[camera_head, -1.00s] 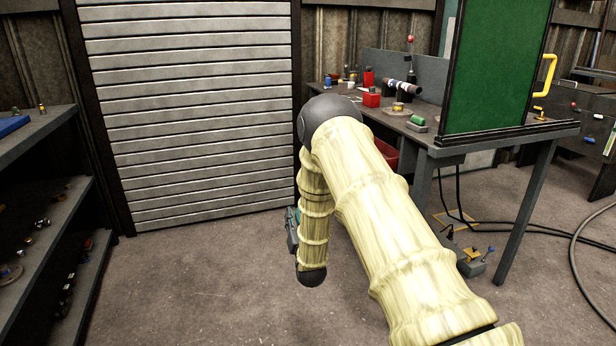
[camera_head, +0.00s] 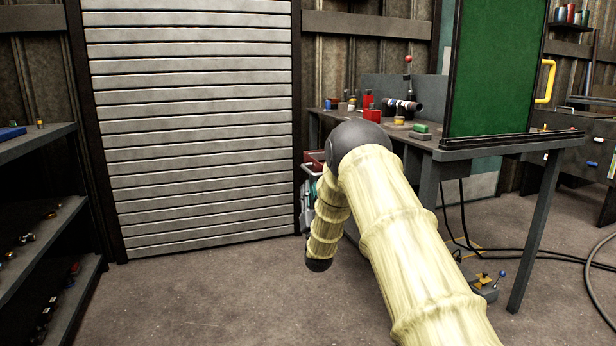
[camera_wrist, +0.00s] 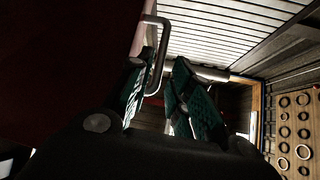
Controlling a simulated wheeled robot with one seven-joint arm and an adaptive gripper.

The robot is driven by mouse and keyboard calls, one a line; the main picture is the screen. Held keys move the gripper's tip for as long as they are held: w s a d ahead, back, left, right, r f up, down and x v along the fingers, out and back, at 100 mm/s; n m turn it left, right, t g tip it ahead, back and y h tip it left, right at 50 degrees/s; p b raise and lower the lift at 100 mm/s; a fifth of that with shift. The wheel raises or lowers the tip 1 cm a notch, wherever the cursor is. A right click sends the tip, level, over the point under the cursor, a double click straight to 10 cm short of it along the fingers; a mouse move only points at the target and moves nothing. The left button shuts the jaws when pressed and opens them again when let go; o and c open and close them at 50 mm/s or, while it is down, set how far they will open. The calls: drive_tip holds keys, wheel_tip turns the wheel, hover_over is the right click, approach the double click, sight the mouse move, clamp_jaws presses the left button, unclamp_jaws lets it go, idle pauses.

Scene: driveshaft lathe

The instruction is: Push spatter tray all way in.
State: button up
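The spatter tray (camera_head: 313,159) seems to be the red thing under the bench's left end in the head view; my arm hides most of it. In the wrist view a dark red surface (camera_wrist: 65,50), likely the tray, fills the upper left. A grey bar handle (camera_wrist: 161,50) runs along its edge. My gripper (camera_wrist: 160,112) shows two teal fingers with a gap between them. The left finger is close to the handle's lower end; I cannot tell whether they touch. In the head view my gripper is partly hidden behind my forearm.
The workbench (camera_head: 480,149) has a green panel (camera_head: 495,70) and small parts on top. A slatted shutter (camera_head: 195,120) stands left of it, and shelves (camera_head: 38,215) are at far left. Cables and a small pedal-like box (camera_head: 485,284) lie at right. Floor between is clear.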

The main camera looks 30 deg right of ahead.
sight(308, 171)
drive_tip(key=b+x, duration=0.2)
drive_tip(key=x, duration=0.5)
drive_tip(key=shift+w+r, duration=0.2)
drive_tip(key=shift+w, duration=0.05)
clamp_jaws()
